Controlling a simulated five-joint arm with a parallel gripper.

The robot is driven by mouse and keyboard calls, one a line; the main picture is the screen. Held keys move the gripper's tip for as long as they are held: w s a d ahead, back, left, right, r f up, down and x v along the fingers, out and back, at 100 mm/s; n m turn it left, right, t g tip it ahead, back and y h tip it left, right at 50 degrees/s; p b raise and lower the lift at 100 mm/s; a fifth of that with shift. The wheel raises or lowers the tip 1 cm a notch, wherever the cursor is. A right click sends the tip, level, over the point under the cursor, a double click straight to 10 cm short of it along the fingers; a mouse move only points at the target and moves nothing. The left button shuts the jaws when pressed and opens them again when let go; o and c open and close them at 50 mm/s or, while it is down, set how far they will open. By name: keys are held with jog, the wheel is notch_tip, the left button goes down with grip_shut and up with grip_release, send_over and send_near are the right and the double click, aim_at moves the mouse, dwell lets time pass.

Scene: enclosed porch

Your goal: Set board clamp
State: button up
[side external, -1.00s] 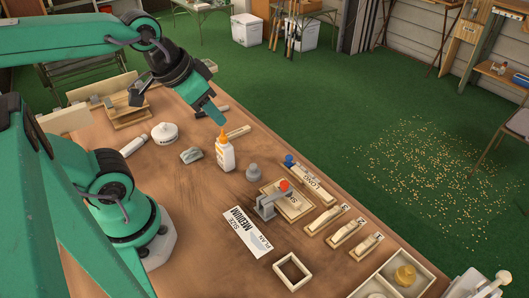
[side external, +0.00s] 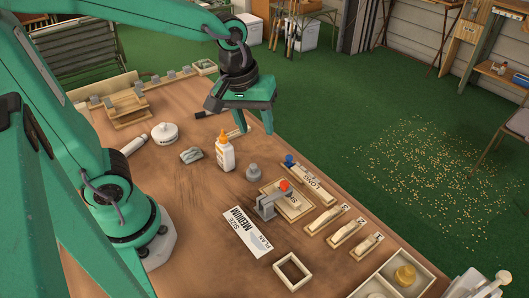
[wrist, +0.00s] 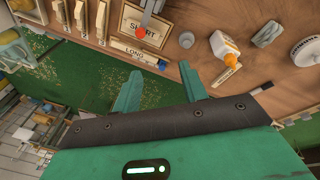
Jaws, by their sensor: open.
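A grey clamp (side external: 266,207) with a red-orange tip (side external: 284,186) stands on a wooden board (side external: 297,209) marked SHORT. In the wrist view, the red tip (wrist: 141,31) is at the top, over the SHORT lettering. A narrow board (side external: 317,188) marked LONG lies beside it, with a blue knob (side external: 289,160) at one end. A white card (side external: 247,233) reads SIZE MEDIUM PLAN. My gripper (side external: 240,118) is open and empty above the table's far edge, behind the glue bottle and away from the clamp. Both fingers show in the wrist view (wrist: 158,78), apart, with nothing between them.
A glue bottle (side external: 225,155), a grey knob (side external: 253,171), a round white container (side external: 164,133) and a grey cloth-like item (side external: 190,155) stand nearby. Several numbered wooden pieces (side external: 345,234), a square frame (side external: 291,271) and a divided tray (side external: 373,291) are at right. Bare tabletop lies at front left.

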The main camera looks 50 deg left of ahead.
aim_at(285, 183)
jog(key=w+d+f+n+g, duration=0.1)
jog(key=f+n, duration=0.1)
jog(key=w+d+f+n, duration=0.2)
jog(key=f, duration=0.1)
jog(key=w+d+f+n+g, duration=0.1)
jog(key=d+f+n, duration=0.1)
jog(key=shift+w+f+g, duration=0.25)
jog(key=shift+w+g, duration=0.05)
jog(key=shift+w, duration=0.1)
jog(key=shift+f, duration=3.85)
grip_shut()
